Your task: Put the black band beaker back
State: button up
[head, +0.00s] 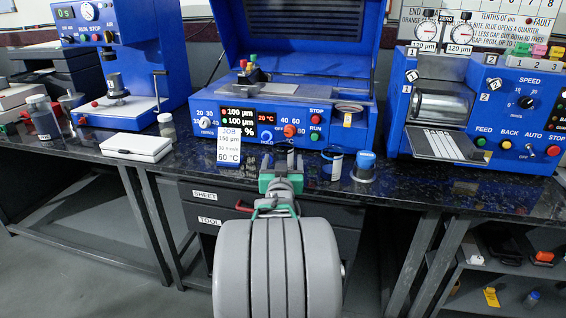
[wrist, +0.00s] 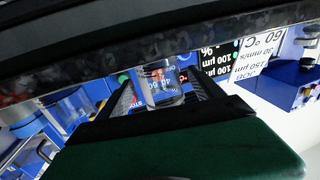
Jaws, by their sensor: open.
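My gripper (head: 281,176) is open, low at the front edge of the dark bench, facing the blue coating machine. A clear beaker with printed marks (wrist: 164,84) shows between the two fingers in the wrist view, which looks upside down. In the head view a glass beaker (head: 284,154) stands just beyond the fingers, partly hidden by them. A black band on it is too small to be sure of. Whether the fingers touch it I cannot tell. Another beaker (head: 335,165), with a dark blue upper band, stands to its right; a blue beaker also shows in the wrist view (wrist: 70,108).
A blue-capped jar (head: 364,166) stands farther right. A white box (head: 137,147) and a small jar (head: 166,125) are on the left. The blue machine (head: 330,118) with its job card (head: 228,143) stands behind. Drawers (head: 205,195) lie below the bench edge.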

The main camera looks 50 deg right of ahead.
jog(key=shift+r, duration=0.2)
jog(key=p+v, duration=0.2)
jog(key=v, duration=1)
jog(key=w+a+f+n+g+y, duration=0.1)
jog(key=w+a+f+n+y, duration=0.35)
jog(key=a, duration=0.65)
jog(key=w+a+f+n+g+y, duration=0.1)
jog(key=w+a+f+y, duration=0.45)
jog(key=a, duration=0.55)
jog(key=s+a+f+n+g+y, duration=0.2)
jog(key=s+a, duration=0.3)
jog(key=a, duration=0.3)
jog(key=s+a+f+n+g+y, duration=0.2)
jog(key=s+a+n+g, duration=0.1)
jog(key=s+a, duration=0.3)
jog(key=shift+a+g+y, duration=0.4)
jog(key=shift+a+g, duration=0.2)
jog(key=shift+a, duration=0.3)
jog(key=shift+n, duration=0.25)
